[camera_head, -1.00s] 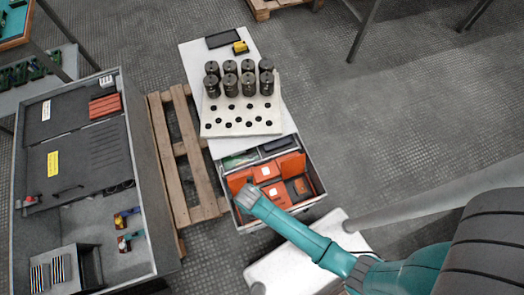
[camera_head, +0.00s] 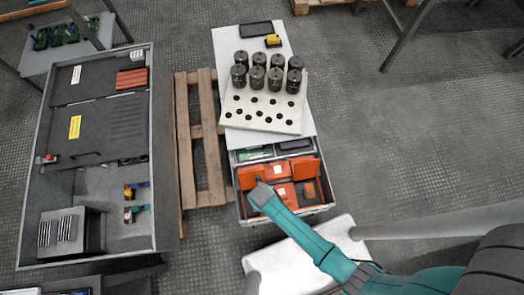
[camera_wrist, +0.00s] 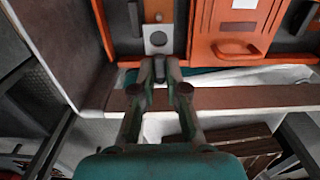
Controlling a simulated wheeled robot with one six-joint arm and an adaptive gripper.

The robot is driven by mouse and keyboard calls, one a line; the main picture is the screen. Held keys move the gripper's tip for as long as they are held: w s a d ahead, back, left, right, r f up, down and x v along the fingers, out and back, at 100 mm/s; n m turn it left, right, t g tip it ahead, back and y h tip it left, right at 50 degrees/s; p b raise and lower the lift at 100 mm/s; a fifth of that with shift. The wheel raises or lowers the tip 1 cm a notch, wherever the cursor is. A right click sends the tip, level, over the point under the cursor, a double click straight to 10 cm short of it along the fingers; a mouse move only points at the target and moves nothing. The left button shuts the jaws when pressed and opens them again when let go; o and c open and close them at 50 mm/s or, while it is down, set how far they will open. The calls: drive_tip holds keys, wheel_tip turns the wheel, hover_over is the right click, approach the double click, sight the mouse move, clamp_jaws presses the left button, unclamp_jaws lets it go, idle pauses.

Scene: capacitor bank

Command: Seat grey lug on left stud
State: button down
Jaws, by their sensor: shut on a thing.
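My gripper (camera_wrist: 159,72) is shut on the grey lug (camera_wrist: 157,40) in the wrist view. The lug's flat light-grey end with a dark round hole shows just beyond the fingertips; a darker part sits between them. In the head view my gripper (camera_head: 259,190) is over the front left of the open drawer (camera_head: 290,216), and the lug is too small to make out. Black capacitors (camera_head: 257,78) stand in two rows on a pale board (camera_head: 288,122) with several dark holes. I cannot pick out the left stud.
The drawer holds orange bins (camera_head: 250,177) and its front rim (camera_wrist: 225,96) passes under my fingers. A yellow item (camera_head: 273,40) and a black tray (camera_head: 256,29) lie behind the capacitors. A wooden pallet (camera_head: 211,145) and grey workbench (camera_head: 152,175) stand left.

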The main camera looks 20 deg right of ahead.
drive_tip(key=shift+f, duration=3.3)
drive_tip(key=shift+f, duration=0.65)
drive_tip(key=shift+s+f, duration=0.1)
drive_tip(key=shift+f, duration=0.1)
drive_tip(key=c, duration=1.1)
unclamp_jaws()
drive_tip(key=shift+r, duration=0.1)
